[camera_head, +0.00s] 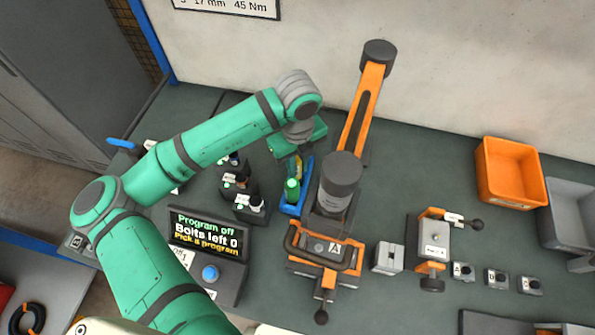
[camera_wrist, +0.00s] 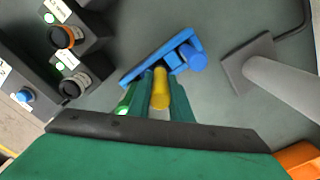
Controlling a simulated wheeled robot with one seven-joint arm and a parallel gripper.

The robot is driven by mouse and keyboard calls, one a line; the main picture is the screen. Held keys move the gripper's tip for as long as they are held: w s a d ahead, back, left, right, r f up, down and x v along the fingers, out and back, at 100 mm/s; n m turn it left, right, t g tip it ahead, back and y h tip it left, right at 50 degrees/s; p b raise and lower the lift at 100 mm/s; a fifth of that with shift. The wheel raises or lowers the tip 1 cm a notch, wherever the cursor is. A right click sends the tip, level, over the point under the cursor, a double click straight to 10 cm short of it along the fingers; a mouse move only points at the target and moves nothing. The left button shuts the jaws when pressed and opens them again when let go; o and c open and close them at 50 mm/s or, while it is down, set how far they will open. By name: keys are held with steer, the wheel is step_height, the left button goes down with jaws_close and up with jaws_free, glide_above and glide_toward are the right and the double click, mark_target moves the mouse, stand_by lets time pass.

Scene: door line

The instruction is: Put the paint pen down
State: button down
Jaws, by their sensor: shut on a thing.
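My gripper (camera_wrist: 160,85) is shut on a yellow cylindrical pen, the paint pen (camera_wrist: 160,92), which stands between the two teal fingers in the wrist view. In the head view the hand hangs over a narrow blue tray (camera_head: 308,188), and a bit of the yellow pen (camera_head: 297,166) shows beneath it. The tray (camera_wrist: 150,68) also shows just beyond the fingertips in the wrist view. Whether the pen touches the tray I cannot tell. The pen's lower end is hidden.
A green-capped item (camera_head: 292,188) stands at the tray's near end. Small dark holders (camera_head: 240,183) are on the left. An orange-armed grey post (camera_head: 340,185) rises close on the right. A display box (camera_head: 208,245) is in front. An orange bin (camera_head: 512,172) sits far right.

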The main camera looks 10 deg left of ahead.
mark_target(298, 172)
steer(key=shift+f, duration=1.75)
steer(key=c, duration=1.6)
jaws_free()
step_height(298, 172, up, 12)
steer(key=shift+r, duration=0.1)
